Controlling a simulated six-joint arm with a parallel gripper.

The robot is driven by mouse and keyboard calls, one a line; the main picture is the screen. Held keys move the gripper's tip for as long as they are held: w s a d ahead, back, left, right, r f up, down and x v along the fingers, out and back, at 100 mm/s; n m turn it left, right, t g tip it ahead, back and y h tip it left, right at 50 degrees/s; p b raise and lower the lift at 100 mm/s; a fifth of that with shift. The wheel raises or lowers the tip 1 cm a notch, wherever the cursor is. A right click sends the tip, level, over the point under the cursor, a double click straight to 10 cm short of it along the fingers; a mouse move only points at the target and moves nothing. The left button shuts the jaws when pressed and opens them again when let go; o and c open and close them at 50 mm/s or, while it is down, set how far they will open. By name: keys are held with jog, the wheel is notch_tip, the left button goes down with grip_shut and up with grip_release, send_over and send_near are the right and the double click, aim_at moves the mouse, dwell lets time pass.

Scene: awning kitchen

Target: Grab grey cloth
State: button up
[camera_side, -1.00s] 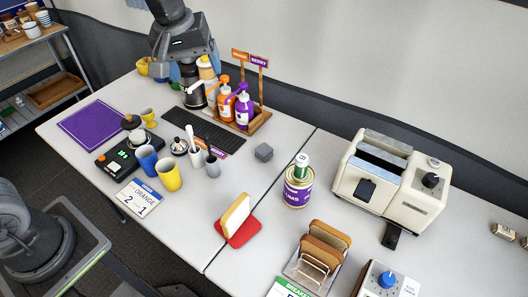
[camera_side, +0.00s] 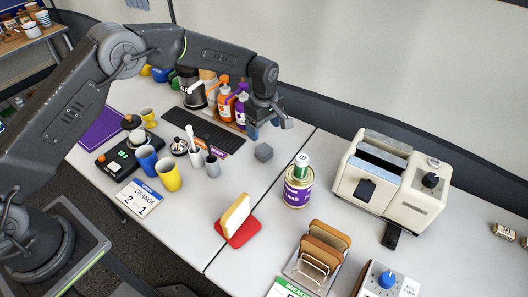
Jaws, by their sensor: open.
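A small grey block-like item (camera_side: 264,152), which looks like the folded grey cloth, lies on the white table right of the dark mat and left of the purple-labelled can. My gripper (camera_side: 268,126) is just above and behind it in the picture, pointing down, with its jaws apart. Nothing shows between the jaws. The grey item appears clear of the fingers, though the exact height gap cannot be told from this one view.
Orange and purple bottles (camera_side: 232,108) stand close behind and left of my gripper. The can (camera_side: 298,188) stands to the right, with a toaster (camera_side: 392,182) beyond. Cups (camera_side: 169,176) and a bread slice on a red base (camera_side: 243,232) are nearer. Table around the grey item is bare.

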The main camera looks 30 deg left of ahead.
send_over(264, 149)
jog(key=f, duration=0.5)
jog(key=shift+s+d, duration=0.15)
jog(key=shift+s, duration=0.05)
jog(key=shift+w+f, duration=0.2)
jog(key=shift+f, duration=1.1)
jog(key=shift+w+f, duration=0.15)
jog(key=shift+f, duration=1.15)
jog(key=c, duration=1)
